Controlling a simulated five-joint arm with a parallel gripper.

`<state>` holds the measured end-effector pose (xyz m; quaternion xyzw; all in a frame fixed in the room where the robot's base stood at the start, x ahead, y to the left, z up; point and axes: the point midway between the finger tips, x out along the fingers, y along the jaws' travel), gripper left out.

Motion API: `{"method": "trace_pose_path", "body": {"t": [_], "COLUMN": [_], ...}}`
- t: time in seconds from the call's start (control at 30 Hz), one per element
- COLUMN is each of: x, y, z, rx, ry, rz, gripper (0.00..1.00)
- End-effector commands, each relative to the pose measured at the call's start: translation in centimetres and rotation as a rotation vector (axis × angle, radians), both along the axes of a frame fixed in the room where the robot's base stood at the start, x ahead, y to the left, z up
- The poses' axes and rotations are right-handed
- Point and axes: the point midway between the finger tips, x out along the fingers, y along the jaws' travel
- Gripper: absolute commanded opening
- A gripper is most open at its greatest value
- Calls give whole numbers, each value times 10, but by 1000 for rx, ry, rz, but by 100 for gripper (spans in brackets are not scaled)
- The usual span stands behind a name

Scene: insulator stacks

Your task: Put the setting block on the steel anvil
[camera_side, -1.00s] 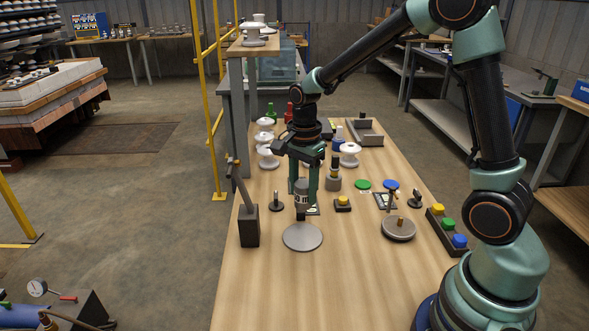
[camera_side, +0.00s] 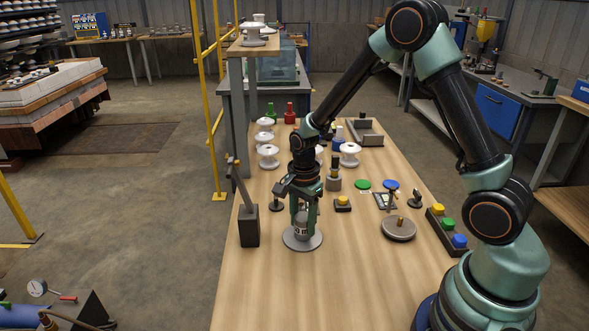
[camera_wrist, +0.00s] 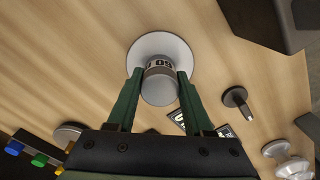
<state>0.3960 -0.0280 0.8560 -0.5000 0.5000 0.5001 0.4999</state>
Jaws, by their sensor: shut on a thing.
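The setting block (camera_side: 302,226) is a grey cylinder with a pale, dark-lettered band. My gripper (camera_side: 303,222) is shut on it, one green finger on each side, and it looks upright. The block also shows between the fingers in the wrist view (camera_wrist: 160,84). The steel anvil (camera_side: 289,242) is a flat, round grey plate on the bench. The block stands over the plate in both views; the plate's rim shows around it, and in the wrist view the anvil (camera_wrist: 148,44) reaches out beyond it. Whether the block's base touches the plate I cannot tell.
A dark lever post (camera_side: 249,225) stands close left of the anvil. A yellow button (camera_side: 342,201) and a round grey base with a peg (camera_side: 398,229) lie to the right. White insulators (camera_side: 268,157) stand behind. The front of the bench is clear.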

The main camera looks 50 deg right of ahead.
Motion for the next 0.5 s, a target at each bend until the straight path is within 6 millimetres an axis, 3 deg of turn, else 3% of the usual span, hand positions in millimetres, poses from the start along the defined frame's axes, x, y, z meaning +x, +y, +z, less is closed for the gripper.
{"method": "trace_pose_path", "body": {"t": [0.13,0.17,0.2,0.23,0.5], "x": [1,0,0,0,0], "y": [0,0,0,0,0], "z": [-2,-3,-3,-3,-2], "rx": [0,0,0,0,0], "ry": [-2,-1,-1,-1,0], "rz": [0,0,0,0,0], "gripper": [0,59,74,81,81]}}
